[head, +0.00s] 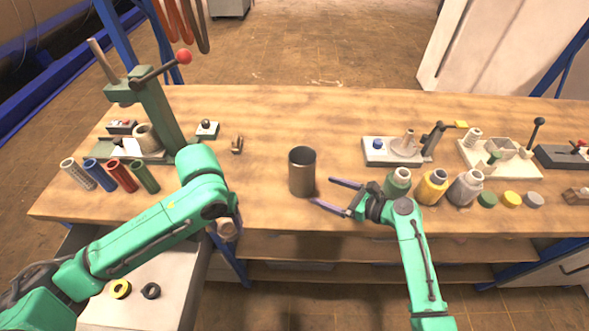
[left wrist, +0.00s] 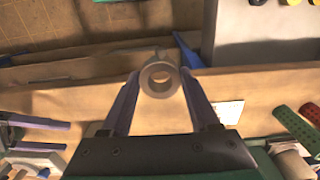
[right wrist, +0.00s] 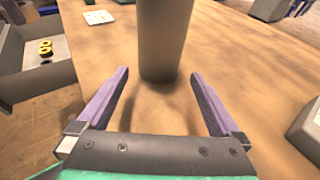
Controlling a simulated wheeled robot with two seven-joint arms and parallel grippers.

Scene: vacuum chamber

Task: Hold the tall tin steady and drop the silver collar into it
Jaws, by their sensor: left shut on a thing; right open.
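The tall tin (head: 302,173) is a dark metal cylinder standing upright on the wooden bench, near its middle. It also shows in the right wrist view (right wrist: 163,40). My right gripper (head: 338,193) is open and low, its fingers pointing at the tin from the right; in the right wrist view the tin stands just beyond the fingertips. The silver collar (left wrist: 160,75), a pale short ring with a round hole, is held between the fingers of my left gripper (left wrist: 160,85). In the head view the collar (head: 228,230) shows below my left forearm, near the bench's front edge, left of the tin.
Several bottles (head: 433,187) and coloured caps stand right of my right gripper. Coloured tubes (head: 97,174) and a green press (head: 157,110) are at the left. A pale drawer (head: 180,290) with a yellow and a black ring is below. The bench behind the tin is clear.

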